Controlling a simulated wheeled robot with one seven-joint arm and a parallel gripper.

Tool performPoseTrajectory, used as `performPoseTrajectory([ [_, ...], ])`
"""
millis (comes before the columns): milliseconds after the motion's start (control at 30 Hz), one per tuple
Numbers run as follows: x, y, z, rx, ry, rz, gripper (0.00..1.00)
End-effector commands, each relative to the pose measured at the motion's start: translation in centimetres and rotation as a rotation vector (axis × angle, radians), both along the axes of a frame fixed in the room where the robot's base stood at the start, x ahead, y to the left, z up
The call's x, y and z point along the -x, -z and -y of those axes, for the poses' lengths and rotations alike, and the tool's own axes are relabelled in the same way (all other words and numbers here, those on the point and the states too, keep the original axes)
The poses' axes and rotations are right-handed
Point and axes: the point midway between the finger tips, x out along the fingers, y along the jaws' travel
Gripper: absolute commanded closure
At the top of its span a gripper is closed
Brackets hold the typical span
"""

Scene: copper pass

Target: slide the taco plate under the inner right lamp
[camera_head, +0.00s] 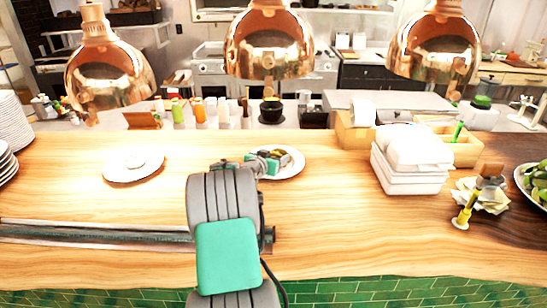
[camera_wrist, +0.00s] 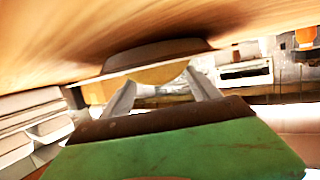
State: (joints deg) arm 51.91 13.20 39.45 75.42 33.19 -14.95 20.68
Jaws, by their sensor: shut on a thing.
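The taco plate (camera_head: 297,170) is a round white plate with yellow-brown food on it, on the wooden counter right of centre. My gripper (camera_head: 268,162) is at the plate's left side, shut on it; my arm and gripper partly hide the plate. In the wrist view the picture is tipped over, and my gripper (camera_wrist: 160,92) has its fingers at the dark-edged plate (camera_wrist: 155,52), with a yellow patch between them. Three copper lamps hang in a row: left (camera_head: 110,75), middle (camera_head: 268,45) and right (camera_head: 437,48). I cannot tell which is the inner right lamp.
Another white plate (camera_head: 134,165) sits on the counter at left. A stack of white boxes (camera_head: 411,160) and wooden crates (camera_head: 355,133) stand to the right. Counter between the taco plate and the boxes is clear.

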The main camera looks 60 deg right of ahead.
Motion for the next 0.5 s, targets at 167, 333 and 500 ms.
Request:
performPoseTrajectory([
  [167, 0.00, 0.00, 0.00, 0.000, 0.000, 0.000, 0.96],
  [333, -0.01, 0.02, -0.05, 0.000, 0.000, 0.001, 1.00],
  [500, -0.11, 0.15, -0.97, 0.000, -0.001, 0.001, 1.00],
])
